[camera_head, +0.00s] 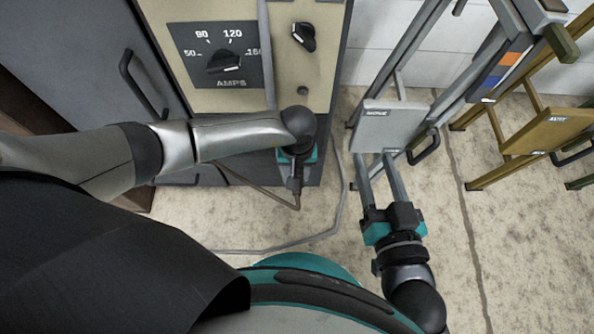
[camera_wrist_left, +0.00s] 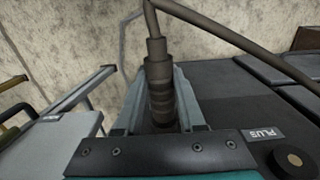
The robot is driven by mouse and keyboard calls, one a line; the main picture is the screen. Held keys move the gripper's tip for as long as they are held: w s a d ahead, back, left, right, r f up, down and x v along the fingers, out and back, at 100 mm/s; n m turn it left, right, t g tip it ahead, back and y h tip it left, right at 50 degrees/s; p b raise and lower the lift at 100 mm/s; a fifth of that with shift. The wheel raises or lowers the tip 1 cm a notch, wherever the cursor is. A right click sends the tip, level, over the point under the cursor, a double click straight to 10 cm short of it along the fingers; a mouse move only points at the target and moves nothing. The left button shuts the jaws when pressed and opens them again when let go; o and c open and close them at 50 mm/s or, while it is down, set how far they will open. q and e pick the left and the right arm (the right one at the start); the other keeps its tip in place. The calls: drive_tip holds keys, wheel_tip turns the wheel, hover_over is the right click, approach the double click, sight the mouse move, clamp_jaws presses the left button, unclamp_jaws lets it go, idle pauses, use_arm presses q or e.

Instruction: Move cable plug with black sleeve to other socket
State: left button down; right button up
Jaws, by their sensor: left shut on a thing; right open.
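The dark cable plug (camera_wrist_left: 159,88) with its ribbed sleeve stands between the two grey fingers of my left gripper (camera_wrist_left: 160,118) in the left wrist view. The gripper is shut on it. Its far end is hidden, so I cannot tell whether it sits in a socket. A PLUS label (camera_wrist_left: 265,134) shows on the dark panel to its right. In the head view my left gripper (camera_head: 297,158) is at the foot of the welding machine (camera_head: 312,80), with the plug (camera_head: 296,182) below it. My right gripper (camera_head: 391,215) is open, by the grey folding steps' legs.
The grey folding steps (camera_head: 390,127) stand right of the machine, with a yellow set (camera_head: 545,132) farther right. A thin cable (camera_head: 335,205) curves across the concrete floor (camera_head: 195,218). The machine has an AMPS dial (camera_head: 224,62). A dark handle (camera_head: 135,75) juts out at left.

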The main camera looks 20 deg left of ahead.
use_arm(q)
drive_tip(key=shift+w, duration=0.25)
idle(0.5)
drive_tip(key=shift+c, duration=1.8)
unclamp_jaws()
drive_tip(key=shift+o, duration=0.4)
drive_tip(key=shift+o, duration=1.4)
drive_tip(key=shift+a, duration=0.1)
